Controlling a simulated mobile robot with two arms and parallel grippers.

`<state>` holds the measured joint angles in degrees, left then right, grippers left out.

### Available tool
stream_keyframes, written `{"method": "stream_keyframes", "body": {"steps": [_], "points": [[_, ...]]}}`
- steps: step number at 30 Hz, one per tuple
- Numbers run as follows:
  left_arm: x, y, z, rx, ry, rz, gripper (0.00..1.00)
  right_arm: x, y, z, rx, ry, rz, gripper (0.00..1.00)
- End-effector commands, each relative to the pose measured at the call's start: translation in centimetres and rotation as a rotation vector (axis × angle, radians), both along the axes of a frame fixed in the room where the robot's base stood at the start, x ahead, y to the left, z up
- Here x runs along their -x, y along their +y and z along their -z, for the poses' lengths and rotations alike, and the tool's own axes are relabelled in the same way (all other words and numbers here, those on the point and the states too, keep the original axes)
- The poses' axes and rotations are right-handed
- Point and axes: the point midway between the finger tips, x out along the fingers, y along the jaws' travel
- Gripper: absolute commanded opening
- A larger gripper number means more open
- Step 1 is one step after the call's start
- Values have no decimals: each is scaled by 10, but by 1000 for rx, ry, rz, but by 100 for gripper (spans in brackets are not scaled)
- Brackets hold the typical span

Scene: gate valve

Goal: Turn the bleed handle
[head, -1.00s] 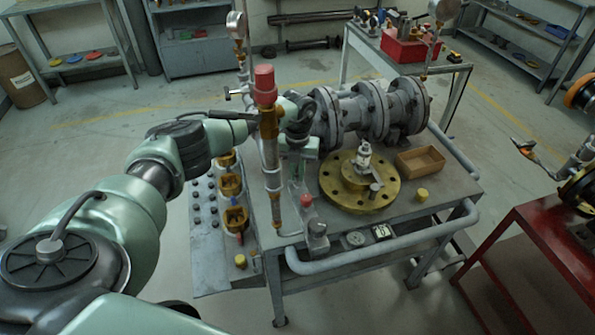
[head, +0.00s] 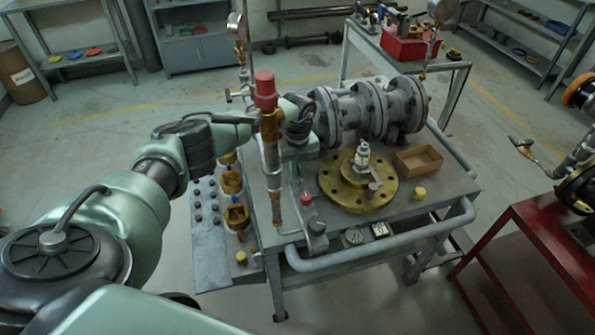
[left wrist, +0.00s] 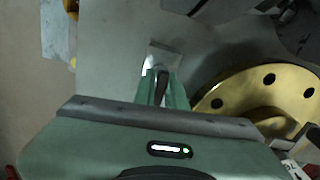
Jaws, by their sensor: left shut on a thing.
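My left arm comes in from the left and passes behind the red-capped upright pipe (head: 265,90). My left gripper (head: 298,178) points down over the bench, left of the brass flange (head: 335,190), and is partly hidden by the pipe. In the left wrist view the fingers (left wrist: 160,92) are shut on a small dark handle (left wrist: 161,84), which I take for the bleed handle. A grey metal block (left wrist: 165,55) shows just beyond it. In the head view the handle is too hidden to make out. My right gripper is not in view.
The grey flanged valve body (head: 370,110) lies at the back of the bench. A wooden box (head: 418,159) and a yellow cap (head: 420,193) are right of the flange. A pipe rail (head: 380,248) runs along the front. A red table (head: 530,220) stands at right.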

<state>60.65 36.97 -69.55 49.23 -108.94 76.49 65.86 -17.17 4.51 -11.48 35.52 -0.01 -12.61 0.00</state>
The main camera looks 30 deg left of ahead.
Motion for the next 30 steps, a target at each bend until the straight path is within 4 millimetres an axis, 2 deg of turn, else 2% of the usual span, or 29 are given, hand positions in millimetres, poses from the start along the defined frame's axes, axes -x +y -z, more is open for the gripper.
{"method": "stream_keyframes", "body": {"steps": [11,12,14,15,25,30], "points": [[-2,1,-2,1,-4,-8,0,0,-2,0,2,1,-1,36],[-2,1,-2,1,-4,-8,18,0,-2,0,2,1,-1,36],[-1,1,-2,1,-4,-8,34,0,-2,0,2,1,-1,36],[-1,1,-2,0,-4,-7,36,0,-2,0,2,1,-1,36],[-1,0,-3,0,-2,-4,36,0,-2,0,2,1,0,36],[-2,1,-25,1,-7,-4,36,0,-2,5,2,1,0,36]]}}
